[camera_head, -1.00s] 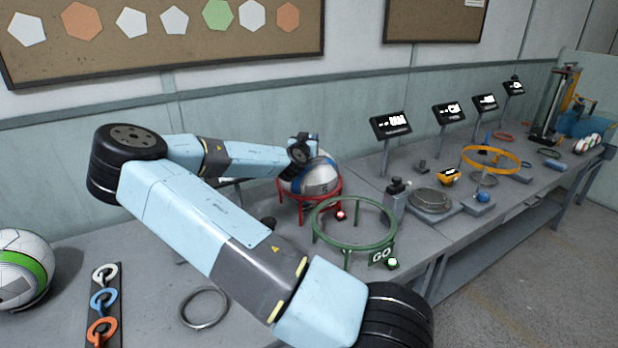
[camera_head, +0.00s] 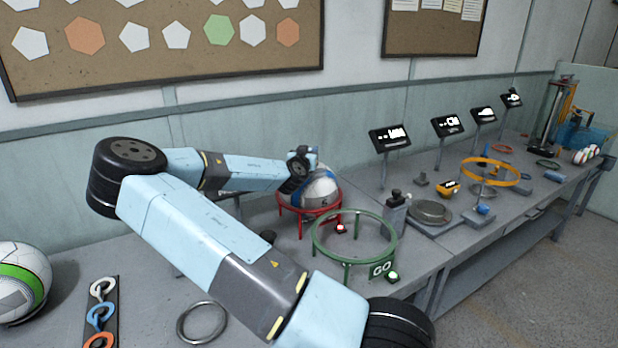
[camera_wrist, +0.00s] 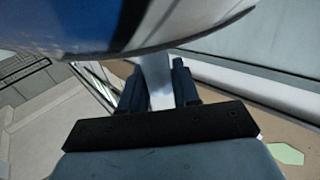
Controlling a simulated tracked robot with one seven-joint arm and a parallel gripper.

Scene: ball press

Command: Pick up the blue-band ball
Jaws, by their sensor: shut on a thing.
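The blue-band ball (camera_head: 318,192), white with grey and blue panels, sits in the red ring stand (camera_head: 312,211). My gripper (camera_head: 302,166) is at the ball's upper left side in the head view, and my wrist hides part of the ball. In the wrist view the ball (camera_wrist: 185,22) fills the top, with its blue band at the left. The dark fingers of my gripper (camera_wrist: 158,85) are shut on a pale piece at the ball's edge. I cannot tell a gap between ball and stand.
An empty green ring stand (camera_head: 355,255) with a GO sign stands right of the red one. A green-band ball (camera_head: 20,285), a linked-ring strip (camera_head: 101,315) and a metal ring (camera_head: 202,323) lie nearer. An orange ring stand (camera_head: 490,170) and several displays stand farther right.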

